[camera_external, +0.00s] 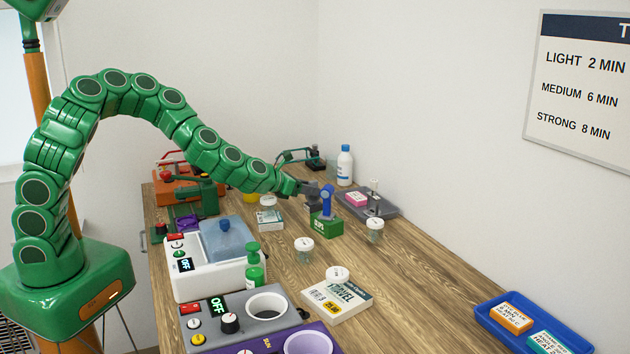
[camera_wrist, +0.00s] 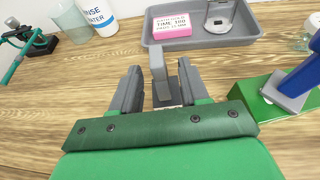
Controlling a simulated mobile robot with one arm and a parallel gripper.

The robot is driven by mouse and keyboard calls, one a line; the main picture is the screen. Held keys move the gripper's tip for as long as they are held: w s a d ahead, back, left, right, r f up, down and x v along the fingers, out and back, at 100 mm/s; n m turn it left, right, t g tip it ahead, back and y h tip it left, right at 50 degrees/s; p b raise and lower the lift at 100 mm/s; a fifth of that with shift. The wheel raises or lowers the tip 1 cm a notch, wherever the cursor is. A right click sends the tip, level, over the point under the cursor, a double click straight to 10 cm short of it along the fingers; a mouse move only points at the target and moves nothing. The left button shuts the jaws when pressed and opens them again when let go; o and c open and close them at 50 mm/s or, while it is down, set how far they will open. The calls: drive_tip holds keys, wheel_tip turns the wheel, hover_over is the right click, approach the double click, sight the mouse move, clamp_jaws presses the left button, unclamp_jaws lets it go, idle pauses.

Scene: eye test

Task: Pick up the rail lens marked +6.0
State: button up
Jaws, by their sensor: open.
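I cannot make out a rail lens or a +6.0 mark in either view. My gripper (camera_external: 314,194) is at the end of the green arm, over the wooden bench, close to a green box with a blue-handled thing on it. In the wrist view, my gripper (camera_wrist: 160,88) is open, with dark grey fingers at left and right. A lighter grey upright piece (camera_wrist: 158,65) shows between them; I cannot tell whether it is part of the gripper or a separate thing. The bench right below the fingers is partly hidden by the gripper.
A green box (camera_wrist: 257,98) with a blue-handled thing (camera_wrist: 302,75) stands right of my gripper. Ahead are a grey tray (camera_wrist: 200,38) with a pink block (camera_wrist: 172,24) and a white bottle (camera_wrist: 98,15). Several jars, a book (camera_external: 337,301) and machines crowd the bench (camera_external: 400,270).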

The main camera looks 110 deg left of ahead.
drive_tip(key=shift+x, duration=2.05)
drive_tip(key=shift+r, duration=0.1)
clamp_jaws()
